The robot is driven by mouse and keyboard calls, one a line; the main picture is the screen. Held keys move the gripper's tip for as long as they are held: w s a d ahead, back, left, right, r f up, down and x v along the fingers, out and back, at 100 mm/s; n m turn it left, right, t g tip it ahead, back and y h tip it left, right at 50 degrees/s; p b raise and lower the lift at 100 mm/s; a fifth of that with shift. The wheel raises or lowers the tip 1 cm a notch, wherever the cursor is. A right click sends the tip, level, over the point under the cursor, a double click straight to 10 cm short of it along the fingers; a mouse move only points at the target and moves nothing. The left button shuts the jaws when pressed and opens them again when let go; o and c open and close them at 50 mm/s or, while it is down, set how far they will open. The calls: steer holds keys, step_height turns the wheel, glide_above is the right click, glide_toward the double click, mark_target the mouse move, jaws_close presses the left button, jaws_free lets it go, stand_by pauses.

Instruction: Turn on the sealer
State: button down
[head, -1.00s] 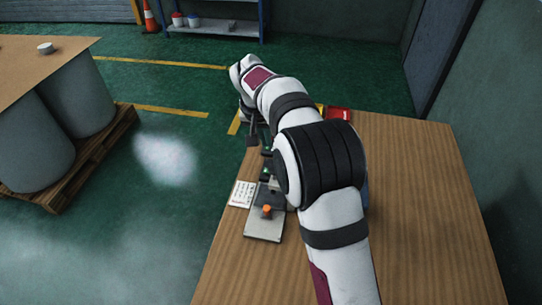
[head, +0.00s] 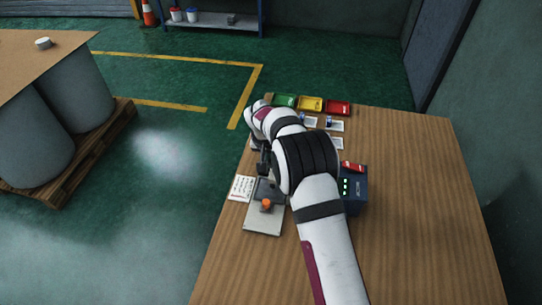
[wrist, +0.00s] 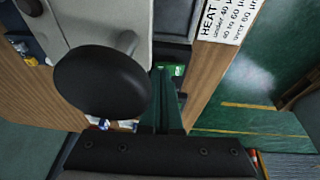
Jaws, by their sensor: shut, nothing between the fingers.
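The sealer, as far as I can tell, is the low grey unit (head: 264,220) with a dark top part and an orange knob (head: 266,204) at the table's left edge. My arm covers part of its far end. My gripper (head: 263,160) is shut and empty, just beyond the knob and close to the unit's far end; I cannot tell if it touches. In the wrist view a large black rounded piece (wrist: 100,78) lies in front of a light grey surface (wrist: 95,25). A narrow dark upright shape, probably my fingers, stands right of it.
A printed heat card (head: 241,188) lies left of the sealer. Green (head: 285,100), yellow (head: 311,104) and red (head: 338,107) trays line the far edge, with small cards nearer. The table's right side is clear.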

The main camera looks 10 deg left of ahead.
steer(key=shift+d+f, duration=0.15)
steer(key=shift+f, duration=0.1)
steer(key=shift+a+r, duration=0.2)
steer(key=shift+a, duration=0.6)
steer(key=w+v, duration=0.1)
steer(key=v, duration=1.3)
steer(key=shift+a, duration=0.2)
steer(key=shift+w+d+r, duration=0.1)
steer(key=shift+w, duration=0.05)
